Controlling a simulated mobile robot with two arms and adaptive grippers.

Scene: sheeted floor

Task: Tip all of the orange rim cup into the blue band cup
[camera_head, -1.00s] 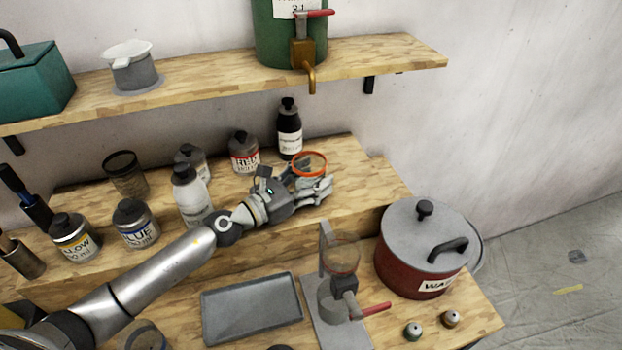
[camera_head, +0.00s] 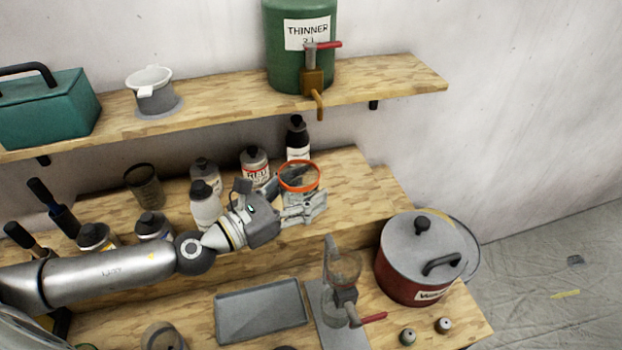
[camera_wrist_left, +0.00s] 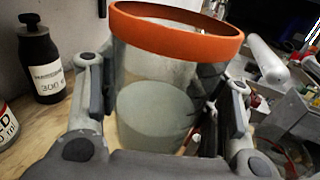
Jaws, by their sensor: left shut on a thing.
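The orange rim cup (camera_head: 298,177) is a clear cup with a broad orange rim, over the raised wooden step. My left gripper (camera_head: 303,205) is shut on its sides, and the cup looks about upright. In the left wrist view the cup (camera_wrist_left: 165,75) stands between the two fingers (camera_wrist_left: 165,100), with a pale grey-green content in its lower part. I cannot tell whether its base touches the step. A clear cup (camera_head: 163,336) at the bottom edge is partly cut off; its band colour is unclear, so I cannot be sure it is the blue band cup. My right gripper is not in view.
Several bottles, including a white one (camera_head: 205,208) and a black one (camera_head: 297,140), stand near the gripper. A dark-rimmed cup (camera_head: 143,187) is behind. A grey tray (camera_head: 262,308), a glass with a red-handled valve (camera_head: 342,280) and a red pot (camera_head: 408,275) stand in front.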

